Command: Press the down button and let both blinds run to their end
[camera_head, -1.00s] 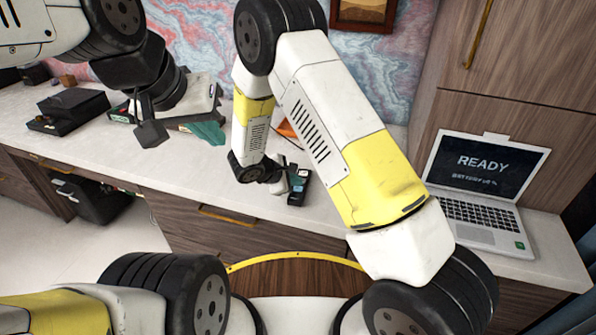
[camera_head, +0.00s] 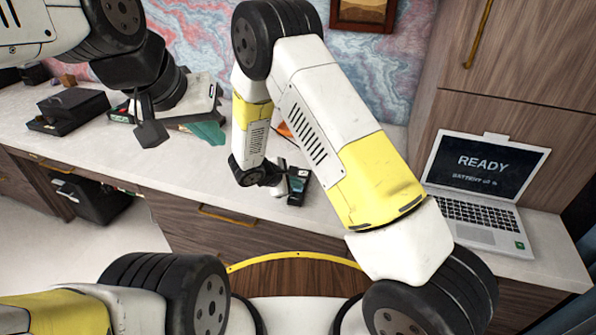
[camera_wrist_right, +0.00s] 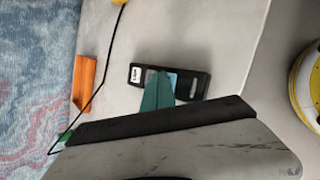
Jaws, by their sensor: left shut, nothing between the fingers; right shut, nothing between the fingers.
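A small dark control box (camera_head: 298,197) lies on the white desk, near its front edge. In the right wrist view the box (camera_wrist_right: 201,85) shows a white-marked part at its left end and a blue patch by my fingertips. My right gripper (camera_wrist_right: 160,80) is shut, its teal fingertips over the middle of the box; I cannot tell if they touch or press a button. The left gripper (camera_head: 209,133) is shut and empty, its teal fingers over the desk left of the box. No blinds are seen in these views.
An open laptop (camera_head: 480,215) showing READY stands at the right. Black boxes (camera_head: 72,108) sit at the desk's left. An orange object (camera_wrist_right: 85,82) and a black cable (camera_wrist_right: 99,80) lie behind the control box. My right forearm hides part of the desk.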

